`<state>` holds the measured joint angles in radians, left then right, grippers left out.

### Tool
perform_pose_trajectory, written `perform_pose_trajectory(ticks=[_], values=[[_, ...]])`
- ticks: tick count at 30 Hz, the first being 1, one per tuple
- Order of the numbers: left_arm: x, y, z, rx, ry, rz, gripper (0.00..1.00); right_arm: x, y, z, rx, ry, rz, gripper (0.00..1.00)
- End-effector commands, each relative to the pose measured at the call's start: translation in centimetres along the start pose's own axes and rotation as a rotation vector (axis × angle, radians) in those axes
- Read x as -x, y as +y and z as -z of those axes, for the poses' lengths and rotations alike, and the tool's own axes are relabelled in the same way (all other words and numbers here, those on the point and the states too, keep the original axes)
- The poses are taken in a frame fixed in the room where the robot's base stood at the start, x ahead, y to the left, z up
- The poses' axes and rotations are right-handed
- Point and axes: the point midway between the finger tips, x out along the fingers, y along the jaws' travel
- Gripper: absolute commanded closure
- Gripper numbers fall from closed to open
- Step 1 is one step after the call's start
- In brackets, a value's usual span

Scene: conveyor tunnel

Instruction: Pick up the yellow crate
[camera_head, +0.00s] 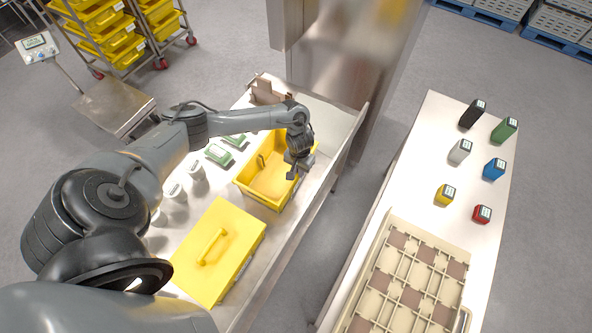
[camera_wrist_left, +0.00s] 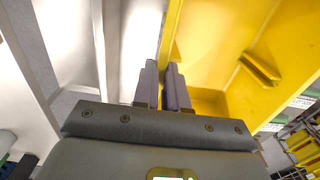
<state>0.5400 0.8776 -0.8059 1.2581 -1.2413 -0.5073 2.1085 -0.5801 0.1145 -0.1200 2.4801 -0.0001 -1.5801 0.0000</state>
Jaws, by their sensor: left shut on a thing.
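The yellow crate (camera_head: 268,181) stands open on the metal conveyor surface in the head view, and its inside looks empty. My left gripper (camera_head: 293,174) is at the crate's right side, shut on its wall. In the left wrist view the two fingers (camera_wrist_left: 163,88) stand close together with the yellow crate wall (camera_wrist_left: 171,40) between them, and the crate's inside (camera_wrist_left: 225,60) fills the right. The gripper's own wrist hides part of the crate's rim in the head view. My right gripper is not in view.
A yellow lid (camera_head: 222,250) with a handle lies in front of the crate. Green-topped containers (camera_head: 218,154) and white cups (camera_head: 196,172) stand to its left. A raised conveyor side wall (camera_head: 340,160) runs close on the right. A table with a divided tray (camera_head: 415,275) and several coloured bottles stands beyond.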

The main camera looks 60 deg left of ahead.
Motion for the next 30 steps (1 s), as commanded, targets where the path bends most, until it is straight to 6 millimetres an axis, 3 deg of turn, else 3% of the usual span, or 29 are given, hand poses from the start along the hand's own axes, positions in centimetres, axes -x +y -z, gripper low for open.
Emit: perform_pose_trajectory(ticks=[9, 13, 18, 30], values=[[4.3, 0.0, 0.2, -0.001, 0.004, -0.003, 1.0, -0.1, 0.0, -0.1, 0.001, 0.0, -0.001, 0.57], [5.7, 2.5, 1.6, 0.0, 0.005, -0.008, 1.0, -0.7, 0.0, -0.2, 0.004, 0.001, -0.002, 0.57], [8.0, 4.9, 3.3, 0.0, 0.003, -0.005, 1.0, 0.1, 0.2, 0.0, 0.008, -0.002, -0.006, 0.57], [10.6, 8.9, 5.9, 0.001, 0.001, -0.003, 1.0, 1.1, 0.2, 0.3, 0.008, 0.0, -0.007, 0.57]])
